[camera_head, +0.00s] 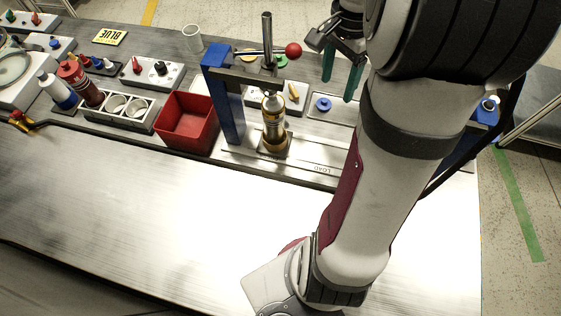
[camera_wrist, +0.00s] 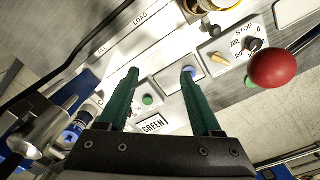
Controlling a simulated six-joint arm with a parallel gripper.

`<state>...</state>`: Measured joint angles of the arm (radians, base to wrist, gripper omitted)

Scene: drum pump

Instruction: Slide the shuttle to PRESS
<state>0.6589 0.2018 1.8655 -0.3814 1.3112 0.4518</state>
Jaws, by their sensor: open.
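The shuttle (camera_head: 275,143) is a small brownish block on the pale track (camera_head: 310,166), near the blue press post. A brass-and-white cylinder (camera_head: 273,122) stands upright on it, under the press ram. In the wrist view the brass cylinder (camera_wrist: 208,4) is cut off at the top edge. The track shows the words LOAD and FILL; I cannot read PRESS. My gripper (camera_head: 341,88) has two green fingers, open and empty, above and right of the shuttle and apart from it. In the wrist view the open fingers (camera_wrist: 160,75) hang above the panel area.
The press lever's red ball (camera_head: 293,50) is left of my gripper; it also shows in the wrist view (camera_wrist: 273,68). The blue post (camera_head: 224,105) and red bin (camera_head: 187,122) stand left of the shuttle. My arm hides the track's right part. The front bench is clear.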

